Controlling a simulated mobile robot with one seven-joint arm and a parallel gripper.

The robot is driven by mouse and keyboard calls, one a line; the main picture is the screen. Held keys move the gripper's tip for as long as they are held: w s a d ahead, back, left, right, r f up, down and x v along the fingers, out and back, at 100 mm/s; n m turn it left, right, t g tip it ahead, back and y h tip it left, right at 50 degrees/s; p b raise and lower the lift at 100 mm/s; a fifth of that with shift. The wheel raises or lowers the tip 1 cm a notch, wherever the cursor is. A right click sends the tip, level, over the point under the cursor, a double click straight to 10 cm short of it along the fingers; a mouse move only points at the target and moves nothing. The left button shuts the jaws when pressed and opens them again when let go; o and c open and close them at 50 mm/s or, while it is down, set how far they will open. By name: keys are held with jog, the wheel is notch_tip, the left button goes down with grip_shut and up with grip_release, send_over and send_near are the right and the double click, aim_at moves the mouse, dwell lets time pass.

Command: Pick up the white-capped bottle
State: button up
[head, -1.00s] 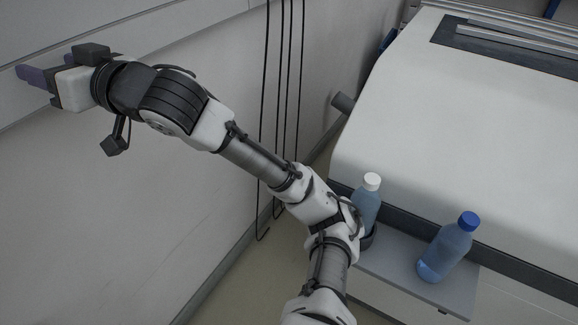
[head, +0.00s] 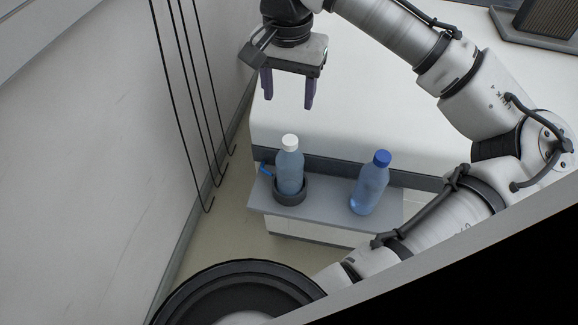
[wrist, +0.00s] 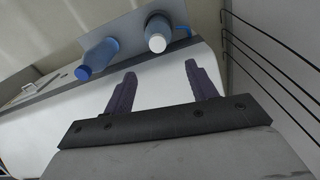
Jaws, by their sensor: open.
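The white-capped bottle (head: 289,172) is translucent blue and stands upright in a dark round holder (head: 291,190) on a narrow grey shelf. It also shows in the wrist view (wrist: 157,36), beyond the fingertips, cap toward the camera. A blue-capped bottle (head: 370,184) stands on the same shelf to the right; in the wrist view it shows to the left (wrist: 97,57). My gripper (head: 289,106) is open and empty, with purple fingers pointing down. It is above the white-capped bottle in the head view and apart from it. The fingers also show in the wrist view (wrist: 157,78).
The grey shelf (head: 330,207) juts from a large white machine (head: 350,120). Several black cables (head: 190,110) hang along the grey wall at the left. A small blue item (head: 265,170) is by the holder's left. Floor shows between wall and shelf.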

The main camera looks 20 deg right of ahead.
notch_tip(320, 180, down, 8)
jog(key=shift+r+p, duration=0.1)
jog(key=shift+p, duration=0.25)
jog(key=shift+s+d+f+p, duration=0.15)
jog(key=shift+f+p, duration=0.55)
jog(key=shift+f, duration=2)
grip_shut()
